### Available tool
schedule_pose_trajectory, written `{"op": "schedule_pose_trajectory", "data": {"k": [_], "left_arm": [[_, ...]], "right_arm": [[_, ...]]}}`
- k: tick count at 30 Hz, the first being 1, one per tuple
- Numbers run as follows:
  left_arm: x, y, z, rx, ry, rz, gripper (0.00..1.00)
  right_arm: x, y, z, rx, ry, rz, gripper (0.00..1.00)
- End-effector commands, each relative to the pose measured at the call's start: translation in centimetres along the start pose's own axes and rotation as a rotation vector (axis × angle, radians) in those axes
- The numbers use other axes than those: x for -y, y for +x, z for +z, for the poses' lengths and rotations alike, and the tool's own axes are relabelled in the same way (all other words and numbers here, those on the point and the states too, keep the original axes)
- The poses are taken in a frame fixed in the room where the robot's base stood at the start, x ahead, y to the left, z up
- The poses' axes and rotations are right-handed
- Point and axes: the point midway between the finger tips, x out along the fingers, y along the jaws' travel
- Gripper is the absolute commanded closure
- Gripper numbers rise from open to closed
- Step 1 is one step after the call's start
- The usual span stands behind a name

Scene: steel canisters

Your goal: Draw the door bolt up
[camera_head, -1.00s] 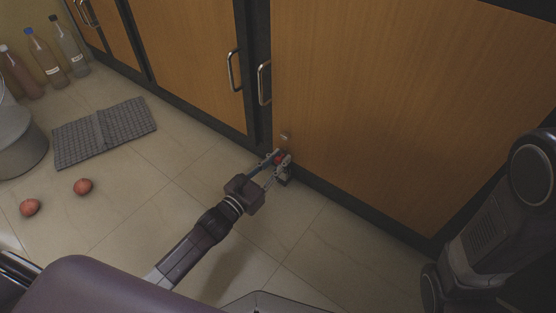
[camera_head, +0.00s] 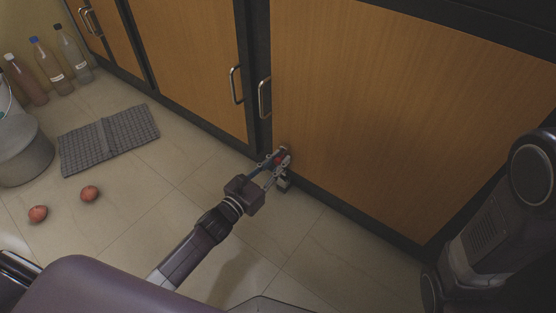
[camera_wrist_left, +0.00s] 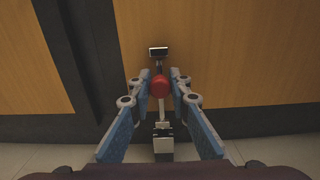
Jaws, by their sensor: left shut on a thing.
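The door bolt (camera_wrist_left: 163,140) is mounted low on the wooden cabinet door (camera_head: 390,110), near its left edge. In the left wrist view it is a pale upright rod with a red knob (camera_wrist_left: 159,86). A small metal bracket (camera_wrist_left: 158,52) sits just above the knob, and a block-like metal part (camera_wrist_left: 163,146) lies below. My left gripper (camera_head: 280,159) is shut on the bolt's red knob; its fingertips (camera_wrist_left: 160,80) flank it from both sides. The fingers partly hide the bolt in the head view. My right gripper is not in view.
Door handles (camera_head: 265,97) stick out above my left gripper. A dark kickboard (camera_head: 365,215) runs beneath the doors. On the tiled floor at left are a grey mat (camera_head: 80,150), two round reddish items (camera_head: 89,193), a metal bucket (camera_head: 25,155) and three bottles (camera_head: 48,62).

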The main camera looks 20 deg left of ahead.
Motion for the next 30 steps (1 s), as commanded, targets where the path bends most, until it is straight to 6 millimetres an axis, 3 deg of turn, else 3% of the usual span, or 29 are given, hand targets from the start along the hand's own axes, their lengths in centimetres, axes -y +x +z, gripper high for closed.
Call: {"op": "schedule_pose_trajectory", "data": {"k": [8,9,14,23,30], "left_arm": [[0.0,0.2,0.7,0.014,0.001,-0.003,1.00],[0.0,0.2,0.7,0.015,0.001,-0.003,0.82],[0.0,0.2,0.6,0.012,0.001,-0.003,0.66],[0.0,0.0,0.4,0.007,0.001,-0.002,0.66],[0.0,-2.8,0.2,0.004,0.001,-0.001,0.66]], "right_arm": [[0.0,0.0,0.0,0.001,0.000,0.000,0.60],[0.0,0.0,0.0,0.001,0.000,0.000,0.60],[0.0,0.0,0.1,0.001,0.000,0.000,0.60],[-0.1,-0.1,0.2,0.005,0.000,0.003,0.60],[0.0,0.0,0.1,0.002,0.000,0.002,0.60]]}}
